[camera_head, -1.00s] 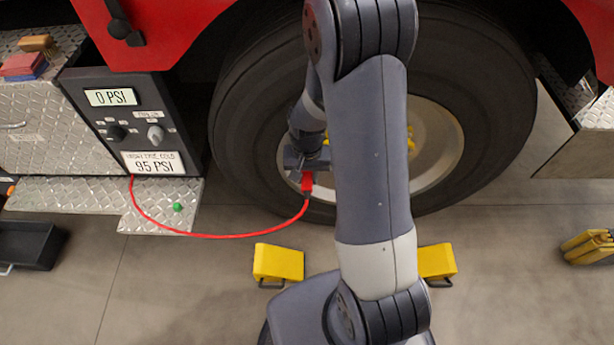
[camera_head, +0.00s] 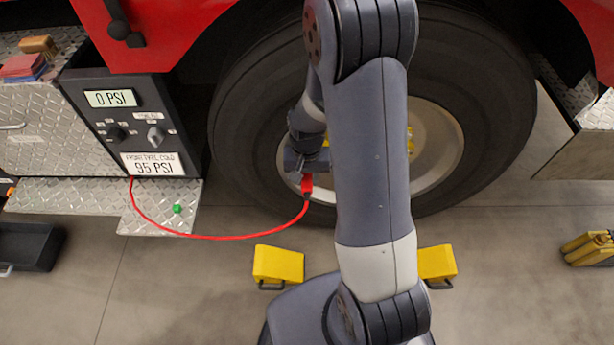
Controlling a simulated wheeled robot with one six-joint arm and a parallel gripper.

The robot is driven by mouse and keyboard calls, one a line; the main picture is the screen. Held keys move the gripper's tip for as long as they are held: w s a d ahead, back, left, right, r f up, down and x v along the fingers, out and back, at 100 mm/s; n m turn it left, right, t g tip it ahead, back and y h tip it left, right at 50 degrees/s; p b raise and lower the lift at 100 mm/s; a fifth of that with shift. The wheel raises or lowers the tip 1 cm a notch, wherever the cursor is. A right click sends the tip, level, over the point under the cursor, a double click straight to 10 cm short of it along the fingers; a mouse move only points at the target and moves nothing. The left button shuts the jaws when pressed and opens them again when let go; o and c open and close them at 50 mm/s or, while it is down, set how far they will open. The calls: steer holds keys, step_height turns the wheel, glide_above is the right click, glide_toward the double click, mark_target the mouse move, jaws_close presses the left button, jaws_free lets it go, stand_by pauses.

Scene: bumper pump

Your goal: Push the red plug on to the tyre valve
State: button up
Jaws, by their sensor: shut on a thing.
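The red plug (camera_head: 307,184) is at the end of a red hose (camera_head: 222,236) that runs from the pump panel (camera_head: 131,128). My gripper (camera_head: 306,172) is shut on the red plug, in front of the lower left part of the wheel rim. The tyre (camera_head: 245,130) stands upright, and my arm covers the middle of the wheel. The tyre valve cannot be made out; it may be hidden behind my gripper or arm. Whether the plug touches the valve cannot be told.
The panel display reads 0 PSI and the label below reads 95 PSI. Yellow chocks (camera_head: 278,264) stand on the floor before the tyre, one on each side of my arm. A small green piece (camera_head: 178,209) lies on the diamond-plate step (camera_head: 75,196). Open floor lies in front.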

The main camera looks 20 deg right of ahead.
steer(key=shift+w+d, duration=0.1)
steer(key=shift+w, duration=0.3)
stand_by(0.4)
steer(key=o, duration=1)
steer(key=shift+r, duration=0.1)
step_height(320, 180, up, 11)
steer(key=p, duration=0.2)
steer(key=shift+f, duration=0.2)
